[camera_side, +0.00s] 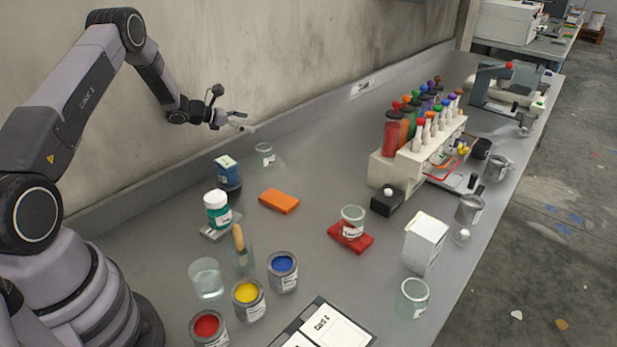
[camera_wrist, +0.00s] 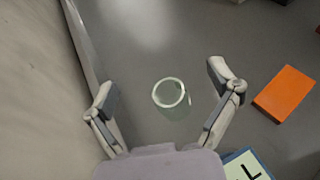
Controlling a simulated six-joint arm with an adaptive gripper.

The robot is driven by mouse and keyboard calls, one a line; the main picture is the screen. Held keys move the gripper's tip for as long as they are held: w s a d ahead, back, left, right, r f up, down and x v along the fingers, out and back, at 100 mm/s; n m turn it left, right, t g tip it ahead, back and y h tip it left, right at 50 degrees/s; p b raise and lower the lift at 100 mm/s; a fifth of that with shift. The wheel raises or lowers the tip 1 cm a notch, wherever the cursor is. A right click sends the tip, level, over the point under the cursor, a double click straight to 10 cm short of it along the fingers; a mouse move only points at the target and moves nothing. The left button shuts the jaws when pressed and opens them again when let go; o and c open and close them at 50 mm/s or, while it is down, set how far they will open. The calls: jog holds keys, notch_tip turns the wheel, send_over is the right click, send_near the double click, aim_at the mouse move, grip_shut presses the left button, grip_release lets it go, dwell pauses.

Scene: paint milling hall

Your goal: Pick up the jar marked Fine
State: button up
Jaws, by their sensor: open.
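Three small clear glass jars with white labels stand on the grey bench. One jar (camera_side: 264,155) is at the back near the wall, one (camera_side: 352,222) sits on a red pad (camera_side: 350,238), and one (camera_side: 412,298) is near the front edge. The label writing is too small to read for sure, so I cannot tell which is Fine. My gripper (camera_side: 244,122) is open and empty, above and slightly left of the back jar. In the wrist view, that jar (camera_wrist: 171,96) shows below, between the spread fingers (camera_wrist: 163,84), with its label not visible.
An orange block (camera_side: 279,201) and a blue container (camera_side: 228,172) stand near the back jar. Paint tins (camera_side: 283,271) and a glass (camera_side: 206,278) are in front. A bottle rack (camera_side: 415,158) is to the right. The wall runs close behind.

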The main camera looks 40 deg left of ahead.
aim_at(264, 148)
jog(key=shift+n, duration=0.4)
jog(key=f, duration=0.5)
jog(key=a+f, duration=0.1)
jog(key=f, duration=0.1)
jog(key=shift+f, duration=0.3)
jog(key=x, duration=0.5)
jog(key=shift+f, duration=0.35)
jog(key=shift+c, duration=0.3)
jog(key=c, duration=1.1)
jog(key=shift+r, duration=0.15)
